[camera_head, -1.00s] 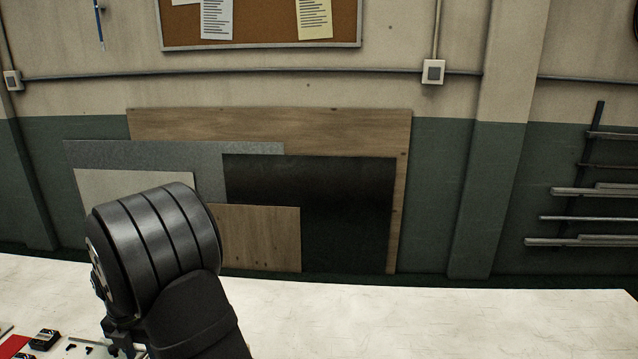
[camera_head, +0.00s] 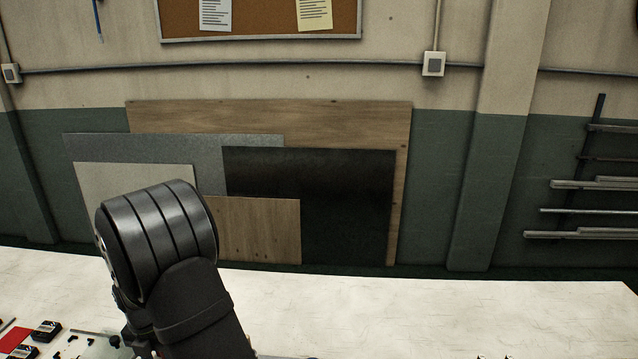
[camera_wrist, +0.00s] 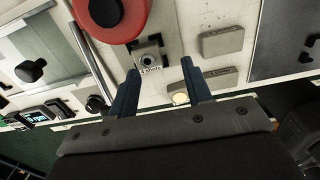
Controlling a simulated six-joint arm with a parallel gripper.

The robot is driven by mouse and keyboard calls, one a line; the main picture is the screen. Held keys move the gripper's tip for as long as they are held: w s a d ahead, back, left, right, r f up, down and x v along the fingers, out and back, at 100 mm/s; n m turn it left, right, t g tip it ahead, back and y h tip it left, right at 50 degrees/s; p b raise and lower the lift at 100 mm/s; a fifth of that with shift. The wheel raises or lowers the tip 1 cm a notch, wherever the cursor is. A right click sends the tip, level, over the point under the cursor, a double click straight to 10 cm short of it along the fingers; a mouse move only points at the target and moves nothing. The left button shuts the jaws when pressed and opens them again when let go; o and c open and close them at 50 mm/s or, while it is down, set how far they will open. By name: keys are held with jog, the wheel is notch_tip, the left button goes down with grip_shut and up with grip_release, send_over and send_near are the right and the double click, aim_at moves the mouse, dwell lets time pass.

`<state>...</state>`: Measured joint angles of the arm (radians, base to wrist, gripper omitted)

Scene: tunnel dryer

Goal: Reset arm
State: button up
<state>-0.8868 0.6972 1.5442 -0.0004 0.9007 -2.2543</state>
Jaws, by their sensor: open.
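My gripper (camera_wrist: 162,93) shows in the wrist view with its two dark fingers apart, open and with nothing between them. Past the fingertips is a small grey block-like fitting with a round opening (camera_wrist: 149,57) and a label. In the head view my dark arm stands at the lower left, and my gripper's fingers are hidden there.
A white worktop (camera_head: 420,310) spans the front, largely bare on the right. Small black boxes (camera_head: 46,330) lie at its lower left. The wrist view shows a red round object (camera_wrist: 112,16), grey blocks (camera_wrist: 222,41) and a metal panel (camera_wrist: 283,38). Boards (camera_head: 330,210) lean on the wall.

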jog(key=w+d+r, duration=0.3)
jog(key=d+r, duration=0.3)
jog(key=d, duration=0.2)
jog(key=s+a+f, duration=0.2)
jog(key=s+a, duration=0.2)
jog(key=s+a+f, duration=0.3)
jog(key=s+a, duration=0.1)
jog(key=s+a+f, duration=0.3)
jog(key=s+a, duration=0.1)
jog(key=a, duration=0.1)
jog(key=shift+s+a, duration=0.1)
jog(key=shift+s, duration=0.05)
jog(key=f, duration=0.2)
jog(key=a+f, duration=0.1)
jog(key=shift+s+f, duration=0.1)
jog(key=shift+s, duration=0.15)
jog(key=shift+f, duration=0.6)
jog(key=shift+o, duration=0.4)
